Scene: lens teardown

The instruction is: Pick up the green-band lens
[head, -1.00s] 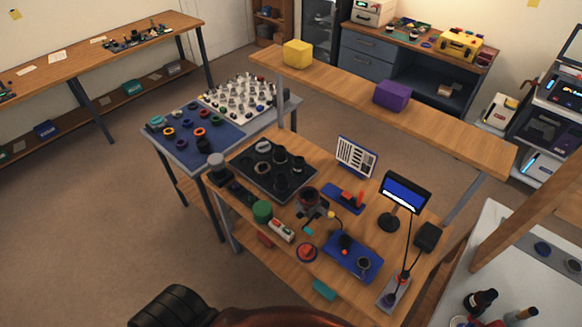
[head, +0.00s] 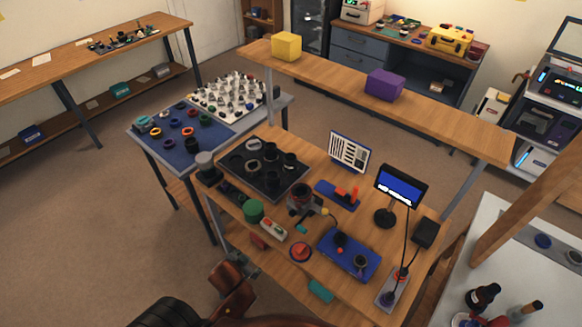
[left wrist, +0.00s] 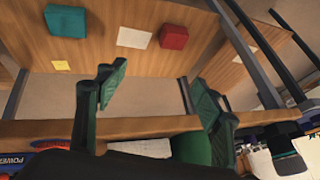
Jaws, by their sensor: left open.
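Several lenses with coloured bands stand on the blue mat (head: 172,142) of the left table in the head view. One of them shows a green band (head: 205,119), near the mat's right part. My left arm rises at the bottom of the head view, low in front of the workbench and well away from that lens. In the left wrist view my left gripper (left wrist: 160,98) is open, with two green-grey fingers apart and nothing held between them. My right gripper does not show.
The workbench carries a black tray (head: 285,188), a green cylinder (head: 253,210), a red button (head: 300,252) and a small screen (head: 401,187). A raised shelf (head: 340,79) crosses behind it. Teal (left wrist: 66,21) and red (left wrist: 174,37) boxes lie under the bench.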

